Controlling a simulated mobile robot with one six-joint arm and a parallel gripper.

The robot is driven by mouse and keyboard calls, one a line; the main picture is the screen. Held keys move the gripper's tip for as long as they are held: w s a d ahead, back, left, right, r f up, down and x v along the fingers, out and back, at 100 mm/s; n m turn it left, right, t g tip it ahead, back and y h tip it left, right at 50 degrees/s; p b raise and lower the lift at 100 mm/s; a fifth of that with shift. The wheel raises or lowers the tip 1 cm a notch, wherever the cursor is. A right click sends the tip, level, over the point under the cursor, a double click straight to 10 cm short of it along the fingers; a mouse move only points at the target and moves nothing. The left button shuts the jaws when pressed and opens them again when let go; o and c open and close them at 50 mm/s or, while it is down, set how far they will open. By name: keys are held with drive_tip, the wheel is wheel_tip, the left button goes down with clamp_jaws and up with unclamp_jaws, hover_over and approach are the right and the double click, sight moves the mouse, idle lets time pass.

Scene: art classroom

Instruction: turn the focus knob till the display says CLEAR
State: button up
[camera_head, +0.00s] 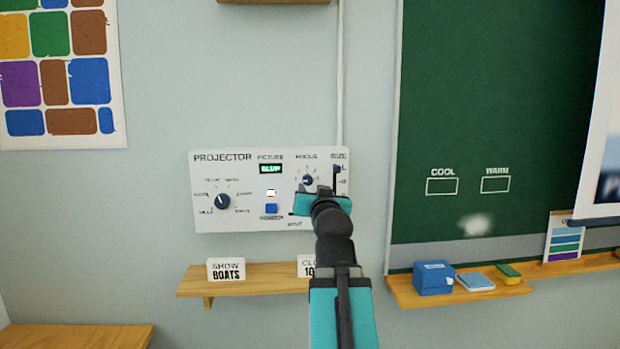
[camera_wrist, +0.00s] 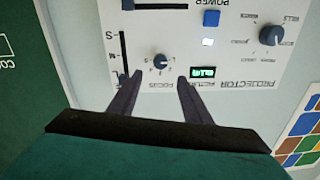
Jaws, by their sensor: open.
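The white projector panel (camera_head: 235,222) is fixed to the wall. Its focus knob (camera_head: 307,180) is a small dark dial with a pale pointer, right of centre on the panel, and it shows in the wrist view (camera_wrist: 160,62). The green-lit picture display (camera_head: 270,169) reads BLUR; it shows upside down in the wrist view (camera_wrist: 202,72). My gripper (camera_wrist: 157,80) is open, its two dark fingers apart, with the focus knob seen between and beyond the tips. I cannot tell any contact. In the head view my arm covers the panel's lower right.
A larger selector knob (camera_head: 222,201), a blue power button (camera_head: 271,208) and a size slider (camera_wrist: 123,50) share the panel. A wooden shelf (camera_head: 245,279) below holds a SHOW BOATS card (camera_head: 227,269). A green chalkboard (camera_head: 480,120) stands right, with a blue box (camera_head: 433,278) on its ledge.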

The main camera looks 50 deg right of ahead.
sight(309, 181)
drive_tip(key=shift+p+x, duration=1.05)
drive_tip(key=shift+x, duration=4.2)
drive_tip(key=shift+f, duration=0.1)
drive_tip(key=c, duration=1)
drive_tip(key=shift+d, duration=0.4)
drive_tip(key=shift+c, duration=0.3)
drive_tip(key=shift+a, duration=0.3)
